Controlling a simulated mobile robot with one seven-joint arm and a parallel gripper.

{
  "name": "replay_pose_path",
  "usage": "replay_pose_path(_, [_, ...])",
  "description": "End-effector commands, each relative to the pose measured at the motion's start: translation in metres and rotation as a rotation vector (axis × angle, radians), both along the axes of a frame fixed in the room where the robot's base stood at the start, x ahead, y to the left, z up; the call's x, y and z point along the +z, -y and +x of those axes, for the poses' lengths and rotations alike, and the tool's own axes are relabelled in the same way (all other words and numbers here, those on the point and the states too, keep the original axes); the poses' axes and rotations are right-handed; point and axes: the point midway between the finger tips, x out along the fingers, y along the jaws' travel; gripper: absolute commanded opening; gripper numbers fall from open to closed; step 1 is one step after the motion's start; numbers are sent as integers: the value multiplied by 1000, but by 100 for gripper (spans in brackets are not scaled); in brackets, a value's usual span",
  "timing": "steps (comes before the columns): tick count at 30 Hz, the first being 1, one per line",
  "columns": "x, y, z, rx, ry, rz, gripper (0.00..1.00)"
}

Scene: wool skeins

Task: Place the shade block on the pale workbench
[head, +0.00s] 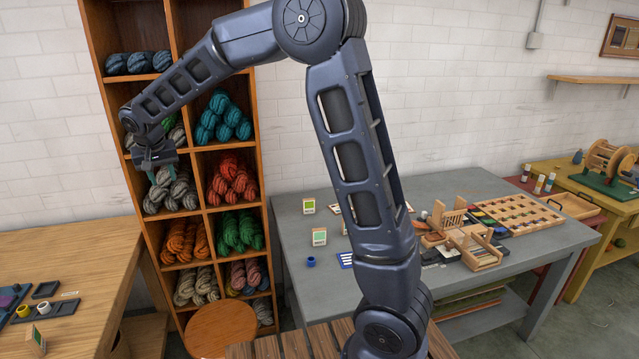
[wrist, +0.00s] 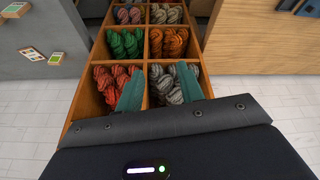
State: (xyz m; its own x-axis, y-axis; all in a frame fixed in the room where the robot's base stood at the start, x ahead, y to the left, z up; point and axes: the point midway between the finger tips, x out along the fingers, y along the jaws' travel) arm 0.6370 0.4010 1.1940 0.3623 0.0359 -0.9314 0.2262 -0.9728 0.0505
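The pale workbench (head: 70,262) is a light wooden table at the left in the head view, and its edge shows at the right of the wrist view (wrist: 258,45). Small upright white blocks with green patches stand on the grey table, one nearer (head: 319,237) and one farther back (head: 308,205). A similar block (head: 37,340) stands at the front of the pale workbench. I cannot tell which is the shade block. My gripper (head: 158,166) is in front of the wool shelf. Its two teal fingers (wrist: 160,90) are apart with nothing between them.
The tall wooden shelf (head: 197,149) holds wool skeins in several compartments. A round wooden stool (head: 221,329) stands before it. The grey table (head: 436,189) also carries a wooden loom and a wooden rack. Dark trays (head: 62,308) and small pots lie on the pale workbench.

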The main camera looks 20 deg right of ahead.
Motion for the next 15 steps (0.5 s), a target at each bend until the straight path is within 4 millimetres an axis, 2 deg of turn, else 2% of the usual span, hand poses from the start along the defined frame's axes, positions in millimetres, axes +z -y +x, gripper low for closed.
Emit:
replay_pose_path(1, [13, 30, 3, -17, 3, 2, 38])
replay_pose_path(3, [25, 65, 3, -30, 0, 1, 38])
replay_pose_path(8, [48, 143, -5, -59, -3, -1, 38])
replay_pose_path(15, [70, 251, -37, -103, -6, 2, 38])
